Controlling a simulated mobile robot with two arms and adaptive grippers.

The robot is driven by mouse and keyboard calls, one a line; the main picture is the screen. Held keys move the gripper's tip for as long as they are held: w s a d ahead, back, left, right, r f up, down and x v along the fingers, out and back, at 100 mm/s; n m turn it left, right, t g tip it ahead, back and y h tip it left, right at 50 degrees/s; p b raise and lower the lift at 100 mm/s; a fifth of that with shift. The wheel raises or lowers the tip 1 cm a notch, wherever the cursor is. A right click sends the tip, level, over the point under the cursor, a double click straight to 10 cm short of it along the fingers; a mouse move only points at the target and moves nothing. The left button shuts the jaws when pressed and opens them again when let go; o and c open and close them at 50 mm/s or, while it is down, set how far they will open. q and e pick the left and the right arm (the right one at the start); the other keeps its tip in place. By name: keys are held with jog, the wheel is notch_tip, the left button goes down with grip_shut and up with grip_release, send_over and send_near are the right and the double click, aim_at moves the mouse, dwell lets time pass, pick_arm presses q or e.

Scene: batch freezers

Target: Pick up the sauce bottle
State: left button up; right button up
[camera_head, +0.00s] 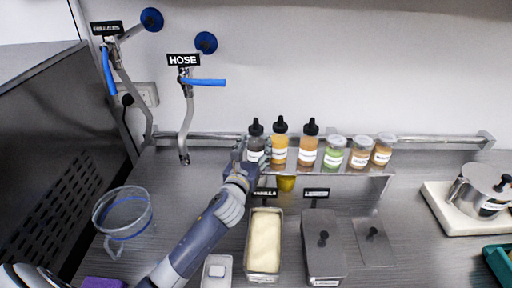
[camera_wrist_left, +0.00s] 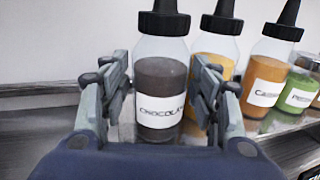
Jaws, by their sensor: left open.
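Several sauce bottles stand in a row on a raised metal shelf. The leftmost, with dark brown sauce and a black nozzle cap, is the chocolate bottle (camera_head: 256,140); its label reads "CHOCOLA..." in the left wrist view (camera_wrist_left: 160,80). My left gripper (camera_head: 240,158) is at this bottle in the head view. In the left wrist view the open fingers (camera_wrist_left: 160,98) stand on either side of the bottle, which is upright on the shelf. Beside it are a yellow sauce bottle (camera_head: 279,145) and an orange-brown one (camera_head: 308,147). My right gripper is not in view.
Lidded jars (camera_head: 334,153) continue the row to the right. Below the shelf are a tub of cream-coloured contents (camera_head: 264,244) and lidded metal containers (camera_head: 323,252). A clear pitcher (camera_head: 123,213) stands left, a metal pot (camera_head: 480,190) right. Counter between containers and pot is clear.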

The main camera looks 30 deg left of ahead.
aim_at(253, 141)
pick_arm(q)
jog(key=c, duration=0.8)
jog(key=shift+c, duration=0.2)
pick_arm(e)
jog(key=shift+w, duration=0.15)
pick_arm(q)
jog(key=shift+r, duration=0.1)
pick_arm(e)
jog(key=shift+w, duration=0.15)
